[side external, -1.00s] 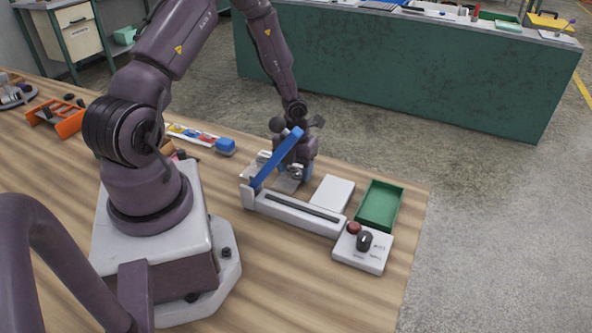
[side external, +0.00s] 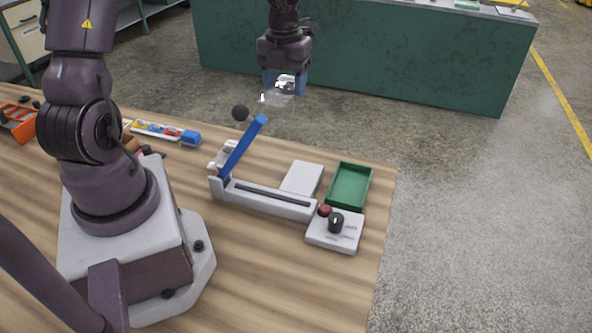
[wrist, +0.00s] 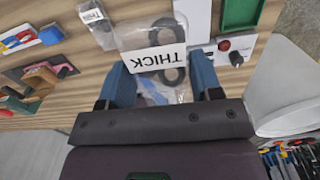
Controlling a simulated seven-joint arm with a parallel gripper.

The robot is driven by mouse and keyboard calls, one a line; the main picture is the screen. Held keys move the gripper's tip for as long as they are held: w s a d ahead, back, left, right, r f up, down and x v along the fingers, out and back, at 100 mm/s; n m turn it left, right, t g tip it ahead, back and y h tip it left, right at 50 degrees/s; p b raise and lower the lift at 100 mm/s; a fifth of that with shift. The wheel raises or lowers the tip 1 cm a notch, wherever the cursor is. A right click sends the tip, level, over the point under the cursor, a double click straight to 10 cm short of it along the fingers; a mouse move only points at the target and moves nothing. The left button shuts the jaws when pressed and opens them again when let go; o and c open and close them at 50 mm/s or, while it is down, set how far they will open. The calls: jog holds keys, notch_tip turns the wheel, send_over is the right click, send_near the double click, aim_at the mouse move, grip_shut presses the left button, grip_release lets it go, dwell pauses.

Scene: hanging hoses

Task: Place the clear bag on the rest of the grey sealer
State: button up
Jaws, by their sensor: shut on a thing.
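The clear bag (wrist: 128,40) carries a white label reading THICK, upside down in the wrist view. Dark round pieces show in or through it. My gripper (wrist: 162,85) is shut on the bag, which also hangs from the blue fingers in the side view (side external: 276,98). My gripper (side external: 285,82) is high, above and behind the sealer. The grey sealer (side external: 268,200) stands on the table with its blue arm (side external: 243,146) raised. Its flat white rest (side external: 302,178) is bare, behind the sealer bar; it shows partly in the wrist view (wrist: 192,18).
A second labelled clear bag (wrist: 98,25) lies left of the held one, near the sealer's hinge end (side external: 222,155). A green tray (side external: 349,187) and a control box (side external: 335,232) with red button and black knob stand at right. Coloured items (side external: 165,131) lie at left.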

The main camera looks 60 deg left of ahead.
jog(key=d+r, duration=0.5)
jog(key=r, duration=0.3)
notch_tip(320, 180, up, 3)
send_over(298, 184)
jog(key=shift+n, duration=0.3)
notch_tip(298, 184, down, 28)
jog(key=shift+d+r, duration=0.1)
jog(key=shift+r, duration=0.1)
jog(key=shift+f, duration=0.1)
jog(key=o, duration=0.9)
notch_tip(298, 184, up, 12)
